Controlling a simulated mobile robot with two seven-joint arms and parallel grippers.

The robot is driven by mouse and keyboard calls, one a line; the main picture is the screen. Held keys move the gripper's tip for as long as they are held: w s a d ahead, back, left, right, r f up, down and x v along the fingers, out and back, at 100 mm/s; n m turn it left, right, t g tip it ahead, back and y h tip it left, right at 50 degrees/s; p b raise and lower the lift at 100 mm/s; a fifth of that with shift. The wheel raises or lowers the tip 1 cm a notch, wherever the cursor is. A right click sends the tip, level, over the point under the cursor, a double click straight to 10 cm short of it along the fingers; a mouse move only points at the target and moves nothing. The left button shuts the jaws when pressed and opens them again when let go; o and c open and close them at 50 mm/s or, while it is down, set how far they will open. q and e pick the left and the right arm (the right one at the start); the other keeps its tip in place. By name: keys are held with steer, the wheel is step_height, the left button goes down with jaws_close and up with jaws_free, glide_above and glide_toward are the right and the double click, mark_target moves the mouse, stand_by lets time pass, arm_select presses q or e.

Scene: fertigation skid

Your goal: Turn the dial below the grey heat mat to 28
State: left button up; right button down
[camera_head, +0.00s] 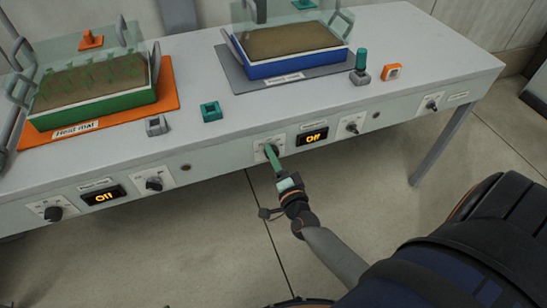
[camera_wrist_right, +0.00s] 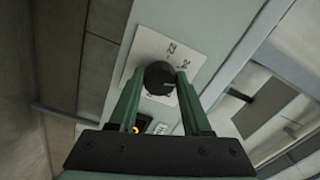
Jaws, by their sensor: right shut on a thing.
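The grey heat mat (camera_head: 234,76) lies on the bench under a blue tray (camera_head: 265,67) of soil. Below it on the bench front is a white dial plate (camera_head: 258,146), with a black dial (camera_wrist_right: 158,76) that shows in the right wrist view. My right gripper (camera_head: 270,150) reaches up to this plate. In the wrist view its green fingers (camera_wrist_right: 160,72) are on both sides of the dial, shut on it. Some scale numbers show on the plate, but the dial's pointer cannot be made out.
An orange-lit display (camera_head: 313,136) reading "Off" and another black dial (camera_head: 352,127) are to the right of my gripper. On the left are an orange heat mat (camera_head: 168,97), a second "Off" display (camera_head: 103,196) and more dials. Free floor lies below the bench.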

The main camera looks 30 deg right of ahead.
steer(key=shift+r+m+b, duration=0.1)
steer(key=shift+m+b, duration=1.65)
steer(key=shift+m, duration=4.45)
steer(key=shift+c, duration=1.7)
jaws_free()
